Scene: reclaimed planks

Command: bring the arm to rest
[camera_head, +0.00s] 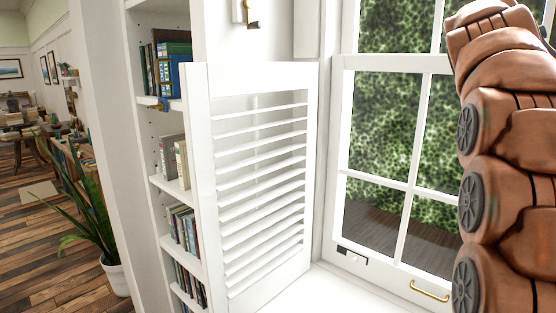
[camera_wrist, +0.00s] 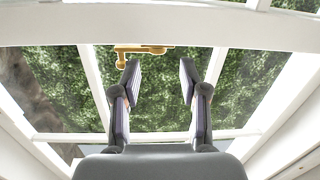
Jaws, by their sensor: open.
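My gripper (camera_wrist: 158,75) shows in the wrist view, with its two dark fingers spread apart and nothing between them. It faces a white-framed window with green foliage behind the glass. A brass latch (camera_wrist: 143,50) on the window's white bar lies just beyond the fingertips; I cannot tell whether a finger touches it. In the head view, my brown arm rises along the right side, in front of the window (camera_head: 424,120). The gripper is outside the head view.
A white louvered shutter (camera_head: 262,200) stands left of the window, beside a bookshelf (camera_head: 170,184) with several books. A brass handle (camera_head: 430,291) sits low on the window frame. A potted plant (camera_head: 117,277) stands on the wooden floor at far left. The white sill (camera_head: 335,292) looks clear.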

